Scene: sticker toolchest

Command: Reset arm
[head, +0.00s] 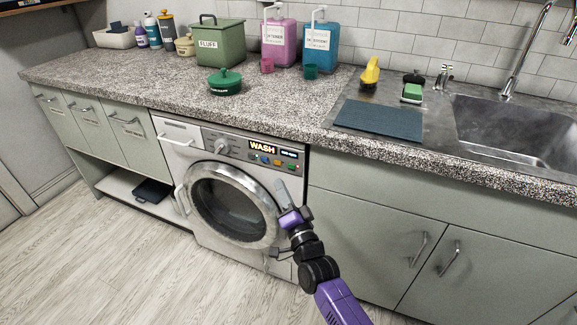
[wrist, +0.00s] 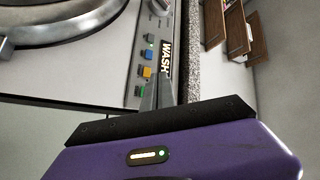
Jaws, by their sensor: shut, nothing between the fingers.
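My gripper (head: 281,186) is shut and empty in the head view, raised in front of the right side of the washing machine (head: 292,239). My arm, purple and black, reaches up to it from the bottom of the picture. In the wrist view the closed fingers of my gripper (wrist: 156,92) show in front of the machine's control panel (wrist: 150,50), below the lit WASH display (wrist: 166,59). I cannot tell whether the fingertips touch the panel. The machine's round door (head: 235,204) looks shut.
The speckled counter (head: 300,105) runs above the machine. It carries a green FLUFF box (head: 220,45), pink (head: 279,42) and blue (head: 320,45) dispensers, and a green lidded pot (head: 225,84). A sink (head: 520,130) is at right. Cabinet doors (head: 370,225) stand right of the machine.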

